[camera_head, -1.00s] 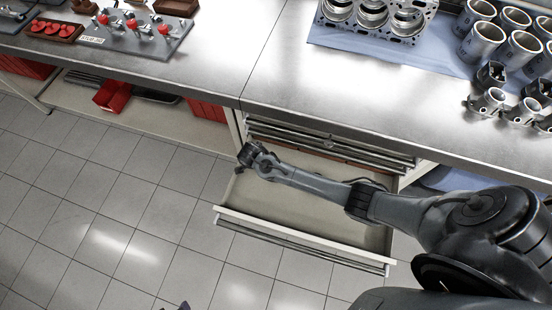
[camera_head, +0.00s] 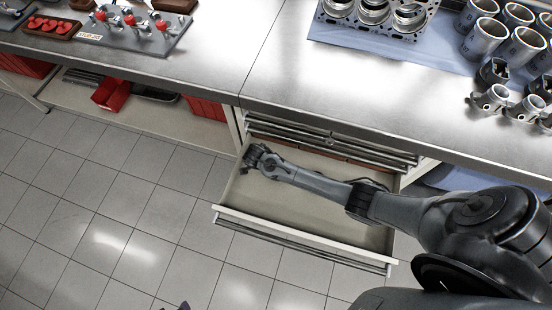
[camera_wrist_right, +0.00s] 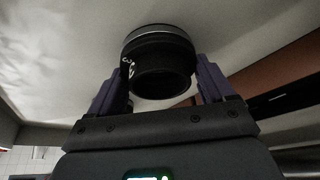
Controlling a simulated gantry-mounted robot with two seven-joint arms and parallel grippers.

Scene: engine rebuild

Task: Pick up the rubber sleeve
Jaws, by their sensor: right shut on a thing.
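The rubber sleeve (camera_wrist_right: 160,52) is a short black ring with a paler rim band and small white markings. In the right wrist view it sits between the two purple fingers of my right gripper (camera_wrist_right: 160,84), which is shut on it. A pale surface lies behind it. In the head view my right arm reaches in from the right over the open drawer, with its end (camera_head: 258,158) at the drawer's left side. The sleeve cannot be made out there. A small dark purple tip, apparently my left gripper (camera_head: 184,306), shows at the bottom edge; its jaws cannot be judged.
The open drawer (camera_head: 290,205) juts out below the steel workbench (camera_head: 300,90). Its visible floor looks bare. An engine block (camera_head: 375,15), cylinder sleeves (camera_head: 480,42) and pistons stand on the bench at right. A grey fixture (camera_head: 130,30) with red parts stands at left. The tiled floor is clear.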

